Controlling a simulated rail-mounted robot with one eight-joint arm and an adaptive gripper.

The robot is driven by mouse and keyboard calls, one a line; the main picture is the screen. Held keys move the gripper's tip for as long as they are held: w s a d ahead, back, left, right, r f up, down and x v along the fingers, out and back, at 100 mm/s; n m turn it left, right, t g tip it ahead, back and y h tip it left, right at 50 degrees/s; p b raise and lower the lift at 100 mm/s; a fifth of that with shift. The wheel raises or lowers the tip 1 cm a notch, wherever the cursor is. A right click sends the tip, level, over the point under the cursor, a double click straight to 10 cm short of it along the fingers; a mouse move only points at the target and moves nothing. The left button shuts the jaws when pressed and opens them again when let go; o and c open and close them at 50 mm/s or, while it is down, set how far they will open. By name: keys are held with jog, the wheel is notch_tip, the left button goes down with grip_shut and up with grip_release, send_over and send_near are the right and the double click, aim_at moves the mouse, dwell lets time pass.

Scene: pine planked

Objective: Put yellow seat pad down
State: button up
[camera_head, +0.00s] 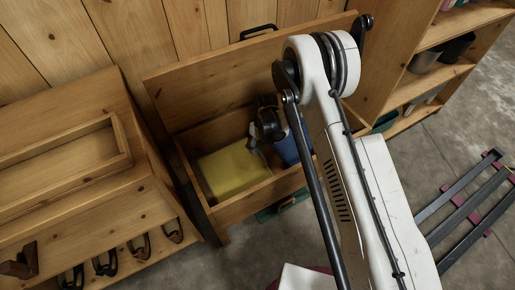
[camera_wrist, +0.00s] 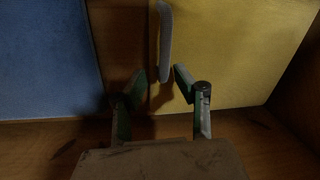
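The yellow seat pad (camera_head: 233,168) lies in the left part of an open wooden chest (camera_head: 245,208) in the head view. In the wrist view the yellow pad (camera_wrist: 235,55) fills the right side, with a narrow grey strap or tab (camera_wrist: 165,35) at its left edge. My gripper (camera_head: 252,143) is inside the chest at the pad's right edge. In the wrist view its two fingers (camera_wrist: 161,80) stand apart, on either side of the strap's near end. Contact with the strap cannot be made out.
A blue pad (camera_wrist: 45,60) lies left of the yellow one in the wrist view; in the head view the blue pad (camera_head: 287,148) is partly behind my arm. The raised lid (camera_head: 215,85) stands behind. A wooden bench with hooks (camera_head: 70,215) is left, shelves (camera_head: 425,75) right.

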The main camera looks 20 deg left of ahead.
notch_tip(320, 180, up, 11)
jog(key=w+p, duration=0.1)
jog(key=p, duration=0.2)
jog(key=shift+w+d, duration=0.2)
jog(key=shift+d, duration=0.25)
jog(key=s+d+r+m+t, duration=0.1)
jog(key=d+r+m, duration=0.1)
jog(key=d+r, duration=0.65)
jog(key=d+r+m+t, duration=0.2)
jog(key=d+r, duration=0.2)
jog(key=r, duration=0.9)
jog(key=s+d+r+m+t, duration=0.1)
jog(key=d+r, duration=0.6)
jog(key=r, duration=0.4)
jog(key=s+d+r+m+t, duration=0.2)
jog(key=s+d+r+m, duration=0.2)
jog(key=s+d+r, duration=0.6)
jog(key=s+d+m+t, duration=0.2)
jog(key=s+d, duration=0.6)
jog(key=s, duration=0.5)
jog(key=shift+s+d+f+m+t+h, duration=0.2)
jog(key=shift+d+f+m+t+h, duration=0.1)
jog(key=shift+h, duration=0.1)
